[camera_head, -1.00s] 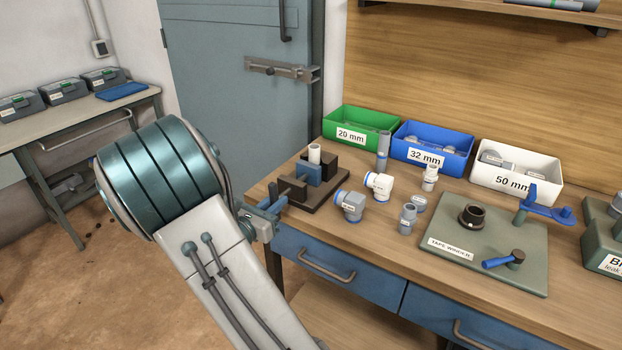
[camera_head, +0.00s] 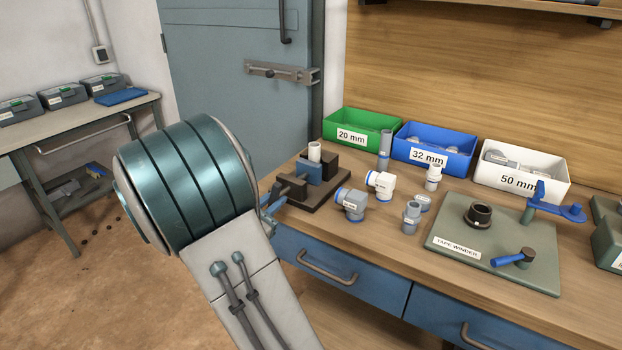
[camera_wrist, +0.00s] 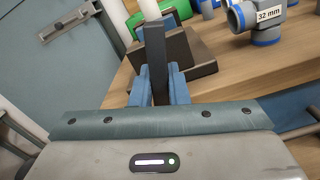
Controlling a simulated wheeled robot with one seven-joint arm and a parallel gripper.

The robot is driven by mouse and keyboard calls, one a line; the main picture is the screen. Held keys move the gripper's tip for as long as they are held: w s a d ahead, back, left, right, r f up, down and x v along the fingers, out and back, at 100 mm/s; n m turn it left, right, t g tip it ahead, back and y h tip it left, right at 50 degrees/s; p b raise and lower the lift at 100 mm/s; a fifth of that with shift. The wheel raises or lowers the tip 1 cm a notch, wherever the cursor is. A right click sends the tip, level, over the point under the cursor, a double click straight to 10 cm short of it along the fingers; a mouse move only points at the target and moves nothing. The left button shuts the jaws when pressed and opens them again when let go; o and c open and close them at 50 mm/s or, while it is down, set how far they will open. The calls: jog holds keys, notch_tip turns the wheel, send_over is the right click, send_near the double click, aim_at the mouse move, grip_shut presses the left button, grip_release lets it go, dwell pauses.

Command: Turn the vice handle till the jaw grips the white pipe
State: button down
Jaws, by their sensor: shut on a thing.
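The vice (camera_head: 325,197) sits on the bench's left end, with a dark base and a blue jaw block (camera_head: 308,172). I cannot tell whether the blue jaw touches the pipe. My gripper (camera_wrist: 158,92) has blue fingers shut on the dark vice handle (camera_wrist: 154,55), which stands near upright in the wrist view and hides part of the vice. In the head view my arm hides most of the gripper; only a bit of blue finger shows at the bench's front left edge.
Grey and white fittings (camera_head: 352,205) stand right of the vice. Green (camera_head: 340,137), blue (camera_head: 455,158) and white (camera_head: 545,190) bins line the back. A tape winder board (camera_head: 450,225) lies right. A blue-grey door (camera_head: 235,50) is behind; the floor at left is open.

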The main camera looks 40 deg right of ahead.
jog(key=shift+f+m+b, duration=0.15)
jog(key=shift+m+b, duration=0.95)
jog(key=shift+b, duration=0.15)
jog(key=shift+m, duration=0.3)
jog(key=shift+m+b, duration=0.4)
jog(key=shift+b, duration=0.6)
jog(key=m+b, duration=0.3)
jog(key=b, duration=0.1)
jog(key=c, duration=1.3)
grip_release()
